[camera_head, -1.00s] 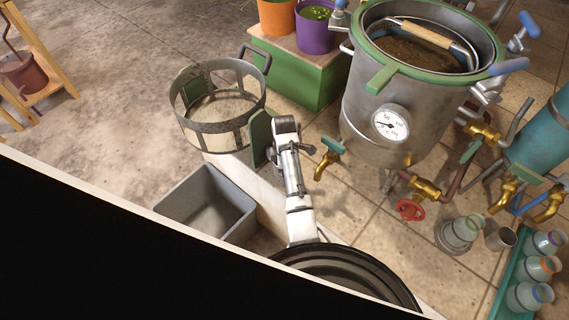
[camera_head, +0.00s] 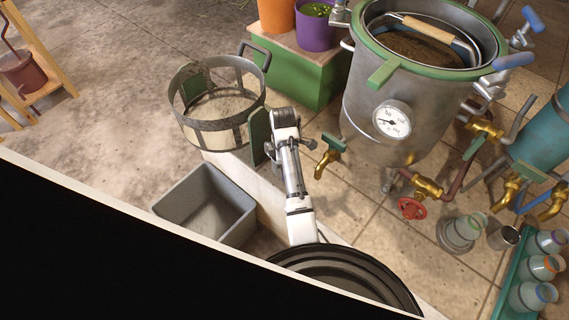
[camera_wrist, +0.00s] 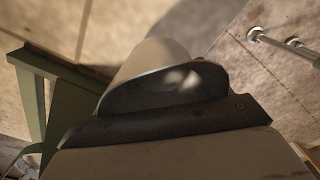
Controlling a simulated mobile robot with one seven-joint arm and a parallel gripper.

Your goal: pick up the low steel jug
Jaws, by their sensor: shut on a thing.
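My gripper (camera_head: 283,118) is at the middle of the head view, at the end of my white arm, just right of an upright green plate (camera_head: 258,138). In the wrist view a smooth, pale metal vessel, which looks like the low steel jug (camera_wrist: 160,62), lies right in front of my gripper (camera_wrist: 172,120). Its dark, open mouth faces the camera, with a bright glint inside. My gripper is shut on it. The dark bolted edge of the gripper hides its lower part. In the head view the jug cannot be made out at my gripper.
A round openwork basket (camera_head: 222,132) stands left of my gripper. A grey bin (camera_head: 207,205) is below it. The steel still (camera_head: 372,95) with brass taps is to the right. A small metal cup (camera_head: 503,237) stands near jars in a teal rack (camera_head: 508,285).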

